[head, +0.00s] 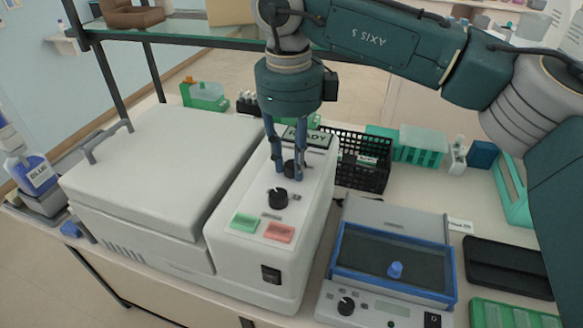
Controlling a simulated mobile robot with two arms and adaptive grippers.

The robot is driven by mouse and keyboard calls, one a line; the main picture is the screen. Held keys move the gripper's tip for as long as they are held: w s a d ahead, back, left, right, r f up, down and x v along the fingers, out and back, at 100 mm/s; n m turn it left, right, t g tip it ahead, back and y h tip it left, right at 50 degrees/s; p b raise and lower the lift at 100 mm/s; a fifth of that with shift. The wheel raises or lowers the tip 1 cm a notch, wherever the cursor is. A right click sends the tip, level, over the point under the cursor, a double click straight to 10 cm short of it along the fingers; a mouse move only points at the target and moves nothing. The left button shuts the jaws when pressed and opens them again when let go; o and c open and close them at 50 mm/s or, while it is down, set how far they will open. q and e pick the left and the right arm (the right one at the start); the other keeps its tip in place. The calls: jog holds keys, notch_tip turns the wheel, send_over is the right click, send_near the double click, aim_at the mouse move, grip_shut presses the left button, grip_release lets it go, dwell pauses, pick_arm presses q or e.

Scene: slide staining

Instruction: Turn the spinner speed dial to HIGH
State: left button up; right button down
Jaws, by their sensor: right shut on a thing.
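The white spinner (225,255) has a control panel on its right part, with a READY display (306,136) at the back. Two black dials are on the panel. The rear dial (289,168) is between the fingers of my right gripper (289,177), which points down and is shut on it. The front dial (278,198) stands free just in front of the fingertips. The dial labels are too small to read, and the fingers partly hide the rear dial. My left gripper is not in view.
A green button (243,222) and a red button (279,232) lie in front of the dials, with a black switch (271,274) below. The spinner's closed lid (165,140) is at left. A blue-rimmed device (391,262) stands at right, a black basket (362,172) behind.

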aim_at(291, 166)
jog(key=shift+r+m+b, duration=0.1)
jog(key=shift+m+b, duration=0.55)
jog(key=shift+m, duration=0.85)
jog(key=c, duration=1.7)
grip_release()
jog(key=shift+o, duration=1.3)
jog(key=shift+s+d, duration=0.1)
jog(key=shift+d, duration=0.05)
notch_tip(291, 166, up, 12)
jog(key=shift+s+a, duration=0.2)
jog(key=shift+a, duration=0.05)
